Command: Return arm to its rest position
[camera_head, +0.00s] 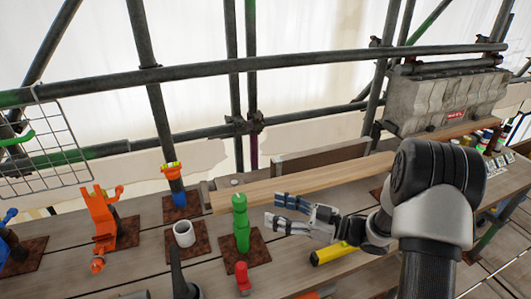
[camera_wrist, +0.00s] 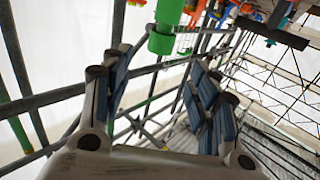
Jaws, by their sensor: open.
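My gripper (camera_head: 276,210) is open and empty, its two blue-padded fingers pointing left above the plank table. A green bottle-shaped piece (camera_head: 241,225) stands upright on a brown mat just left of the fingertips, with a small gap between them in the head view. In the wrist view, the open fingers of my gripper (camera_wrist: 162,75) frame a green piece (camera_wrist: 164,30) beyond the tips. My arm reaches in from the right, bent low over the table.
A white cup (camera_head: 184,234), an orange figure (camera_head: 103,225), a blue-and-orange piece (camera_head: 176,185) and a red piece (camera_head: 242,278) stand around. A yellow tool (camera_head: 333,253) lies below my gripper. Scaffold poles (camera_head: 200,70) cross behind; a grey block (camera_head: 445,100) sits back right.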

